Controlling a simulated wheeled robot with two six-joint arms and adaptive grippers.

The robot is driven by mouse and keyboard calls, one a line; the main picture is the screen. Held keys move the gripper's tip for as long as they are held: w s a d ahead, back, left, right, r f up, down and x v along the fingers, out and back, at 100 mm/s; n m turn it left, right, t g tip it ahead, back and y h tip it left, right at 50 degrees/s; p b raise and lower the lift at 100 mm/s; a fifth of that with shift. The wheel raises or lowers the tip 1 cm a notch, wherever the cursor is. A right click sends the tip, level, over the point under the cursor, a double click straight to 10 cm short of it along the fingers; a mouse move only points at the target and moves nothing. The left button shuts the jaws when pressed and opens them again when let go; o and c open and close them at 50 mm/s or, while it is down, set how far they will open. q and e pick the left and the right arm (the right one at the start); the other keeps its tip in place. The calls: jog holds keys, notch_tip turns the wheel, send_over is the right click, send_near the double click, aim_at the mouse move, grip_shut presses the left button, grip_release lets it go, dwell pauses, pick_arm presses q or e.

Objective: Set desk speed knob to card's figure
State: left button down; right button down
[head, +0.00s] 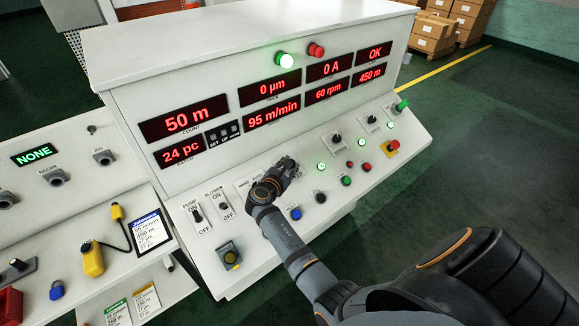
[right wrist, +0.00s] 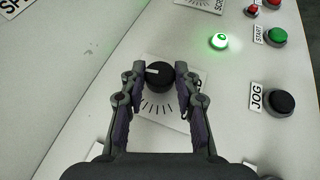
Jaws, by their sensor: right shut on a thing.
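In the right wrist view the black speed knob (right wrist: 160,75) stands on a white plate with a dial scale. Its white pointer mark faces left in that view. The plate's label is mostly hidden by a finger. My right gripper (right wrist: 160,84) is shut on the knob, a finger on each side. In the head view my right gripper (head: 287,167) is on the sloped desk panel and hides the knob. The card (head: 151,232) with a blue header lies at the left of the desk; its small lines are hard to read. The speed display (head: 272,112) reads 95 m/min. My left gripper is not in view.
Right of the knob are a lit green lamp (right wrist: 219,41), a green START button (right wrist: 277,36) and a black JOG button (right wrist: 281,102). Pump and blower switches (head: 196,212) sit left of my gripper. A yellow pendant (head: 92,259) lies at the left.

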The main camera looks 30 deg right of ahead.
jog(key=shift+m+g, duration=0.3)
jog(key=c, duration=1)
grip_release()
notch_tip(320, 180, up, 10)
jog(key=shift+r, duration=0.1)
